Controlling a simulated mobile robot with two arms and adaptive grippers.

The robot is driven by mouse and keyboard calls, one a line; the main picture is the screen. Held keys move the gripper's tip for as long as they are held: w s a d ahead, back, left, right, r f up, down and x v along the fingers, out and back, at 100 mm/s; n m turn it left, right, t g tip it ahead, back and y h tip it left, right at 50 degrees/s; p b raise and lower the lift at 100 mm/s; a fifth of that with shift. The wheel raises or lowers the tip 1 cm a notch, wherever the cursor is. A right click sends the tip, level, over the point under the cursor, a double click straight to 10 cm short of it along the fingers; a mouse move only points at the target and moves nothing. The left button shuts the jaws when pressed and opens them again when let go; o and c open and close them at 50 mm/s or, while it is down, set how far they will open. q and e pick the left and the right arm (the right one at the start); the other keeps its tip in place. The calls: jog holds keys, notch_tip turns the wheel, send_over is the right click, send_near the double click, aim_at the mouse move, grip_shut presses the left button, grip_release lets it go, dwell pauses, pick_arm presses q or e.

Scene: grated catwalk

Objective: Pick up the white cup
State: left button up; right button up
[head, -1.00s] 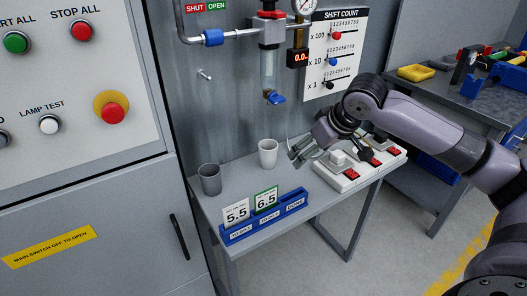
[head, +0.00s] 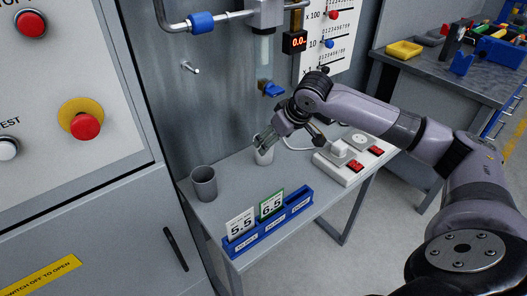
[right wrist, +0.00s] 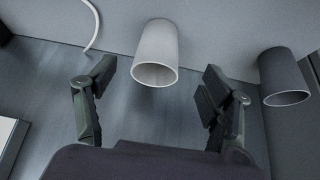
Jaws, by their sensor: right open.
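The white cup (head: 264,156) stands upright on the small grey table, partly hidden behind my right gripper (head: 264,142) in the head view. In the right wrist view the white cup (right wrist: 156,54) appears ahead of and between the two open fingers of my right gripper (right wrist: 160,100). The fingers stand apart on either side, with visible gaps to the cup. The gripper is empty. My left gripper is not in view.
A dark grey cup (head: 204,184) stands left of the white cup. A blue card holder (head: 268,226) lies at the table's front edge. A white switch strip (head: 350,160) is to the right. A blue-handled tap (head: 270,89) hangs above the table.

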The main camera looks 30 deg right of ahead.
aim_at(266, 160)
jog(key=x, duration=0.3)
jog(key=shift+w+f, duration=0.2)
jog(key=shift+f, duration=0.05)
jog(key=shift+w+f, duration=0.1)
jog(key=shift+f, duration=0.05)
jog(key=shift+w+f, duration=0.2)
jog(key=x, duration=0.4)
jog(key=shift+w, duration=0.45)
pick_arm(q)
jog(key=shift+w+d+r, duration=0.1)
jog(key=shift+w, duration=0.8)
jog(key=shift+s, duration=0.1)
pick_arm(e)
jog(key=c, duration=1.1)
jog(key=shift+c, duration=0.2)
